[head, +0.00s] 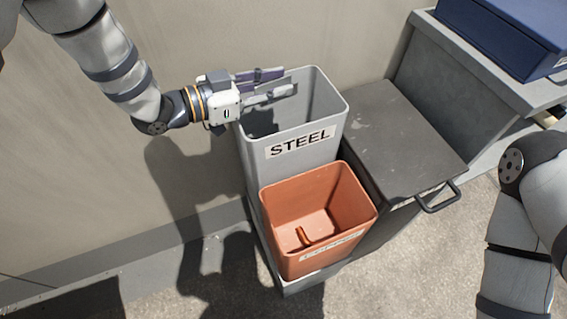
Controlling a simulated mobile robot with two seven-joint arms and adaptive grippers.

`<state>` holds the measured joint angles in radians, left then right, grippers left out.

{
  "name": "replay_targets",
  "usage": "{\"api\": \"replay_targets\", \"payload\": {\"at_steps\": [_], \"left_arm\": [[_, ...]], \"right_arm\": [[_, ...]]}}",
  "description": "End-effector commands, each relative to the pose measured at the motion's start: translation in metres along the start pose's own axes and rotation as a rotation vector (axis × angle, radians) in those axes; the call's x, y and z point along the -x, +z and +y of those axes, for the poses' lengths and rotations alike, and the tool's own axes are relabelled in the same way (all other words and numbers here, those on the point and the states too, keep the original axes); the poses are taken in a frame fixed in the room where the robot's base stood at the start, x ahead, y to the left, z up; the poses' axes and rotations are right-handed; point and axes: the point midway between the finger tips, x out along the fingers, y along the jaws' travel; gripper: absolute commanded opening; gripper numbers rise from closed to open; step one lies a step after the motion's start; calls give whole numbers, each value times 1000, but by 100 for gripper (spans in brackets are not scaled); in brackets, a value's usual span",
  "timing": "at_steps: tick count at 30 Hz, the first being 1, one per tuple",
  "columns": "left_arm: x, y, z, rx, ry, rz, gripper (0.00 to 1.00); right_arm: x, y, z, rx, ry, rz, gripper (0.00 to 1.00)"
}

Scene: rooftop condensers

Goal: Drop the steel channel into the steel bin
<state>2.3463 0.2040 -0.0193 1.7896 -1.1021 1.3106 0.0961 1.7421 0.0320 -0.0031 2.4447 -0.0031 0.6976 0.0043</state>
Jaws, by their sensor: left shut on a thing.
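The steel bin (300,165) is a tall grey open-topped bin labelled STEEL, standing against the wall. My left gripper (268,85) reaches in from the left over the bin's mouth, its fingers pointing right. It is shut on a light grey piece, which looks like the steel channel (284,91). The channel is small here and partly hidden by the fingers, so its exact outline is hard to tell. The bin's floor is hidden from this angle. My right arm shows at the right edge, but its gripper is out of view.
An orange bin (283,205) with a small copper-coloured piece (304,237) inside stands just in front of the steel bin. A dark lidded box (395,135) with a handle is to the right. A blue case (505,35) sits on a grey ledge at the upper right.

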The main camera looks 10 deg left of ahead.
Motion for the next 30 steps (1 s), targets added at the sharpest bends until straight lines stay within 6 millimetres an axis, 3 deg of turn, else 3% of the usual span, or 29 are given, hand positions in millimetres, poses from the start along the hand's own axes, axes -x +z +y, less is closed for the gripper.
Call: {"api": "replay_targets", "payload": {"at_steps": [1, 9, 10, 12, 23, 30], "left_arm": [[-1, 10, 0, 4, 0, -2, 0], [-1, 7, 0, -4, -1, 4, 0], [-1, 7, 0, -4, -1, 4, 30], [-1, 7, 0, -3, -1, 4, 46], [4, 8, -1, -2, -2, 2, 46], [63, 8, -1, 1, -5, 3, 46]], "right_arm": [[-7, 2, 0, 0, 1, -15, 40], [-6, 2, 0, 1, 1, -13, 40], [-6, 2, 0, 1, 1, -13, 40], [-6, 1, 0, 1, 1, -13, 40], [-6, 1, 0, 1, 1, -12, 40], [-6, 1, 0, 1, 1, -12, 40]]}}
